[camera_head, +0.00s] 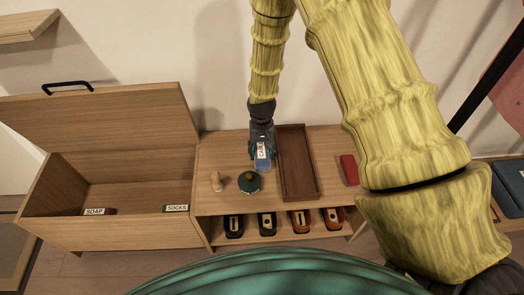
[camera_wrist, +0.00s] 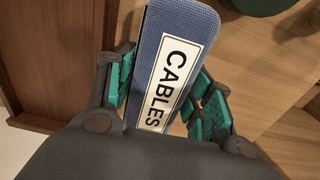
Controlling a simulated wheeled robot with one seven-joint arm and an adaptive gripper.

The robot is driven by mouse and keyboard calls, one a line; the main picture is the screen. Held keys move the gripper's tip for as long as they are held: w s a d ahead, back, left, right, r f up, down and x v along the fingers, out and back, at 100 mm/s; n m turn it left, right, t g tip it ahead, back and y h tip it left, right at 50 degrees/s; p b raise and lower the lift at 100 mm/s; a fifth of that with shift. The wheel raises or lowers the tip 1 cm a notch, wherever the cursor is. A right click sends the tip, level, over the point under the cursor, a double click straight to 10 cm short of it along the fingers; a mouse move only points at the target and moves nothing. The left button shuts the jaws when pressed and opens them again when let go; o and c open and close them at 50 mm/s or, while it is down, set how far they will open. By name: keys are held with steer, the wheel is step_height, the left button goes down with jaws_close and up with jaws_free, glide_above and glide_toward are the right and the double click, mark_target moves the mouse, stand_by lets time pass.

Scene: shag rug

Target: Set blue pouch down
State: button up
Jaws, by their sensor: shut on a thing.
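The blue pouch (camera_wrist: 196,22) with a white label reading CABLES is between the green-padded fingers of my gripper (camera_wrist: 165,90) in the wrist view. My gripper is shut on it. In the head view my gripper (camera_head: 262,150) holds the blue pouch (camera_head: 263,162) at the wooden bench (camera_head: 222,205), just left of a long dark wooden tray (camera_head: 297,165). Whether the pouch touches the bench top is hard to tell.
A red item (camera_head: 349,168) lies right of the tray. Several shoes (camera_head: 267,224) sit on the shelf below. An open wooden chest (camera_head: 120,228) stands left.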

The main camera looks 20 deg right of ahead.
stand_by(0.3)
steer(key=o, duration=1.1)
steer(key=shift+f, duration=0.1)
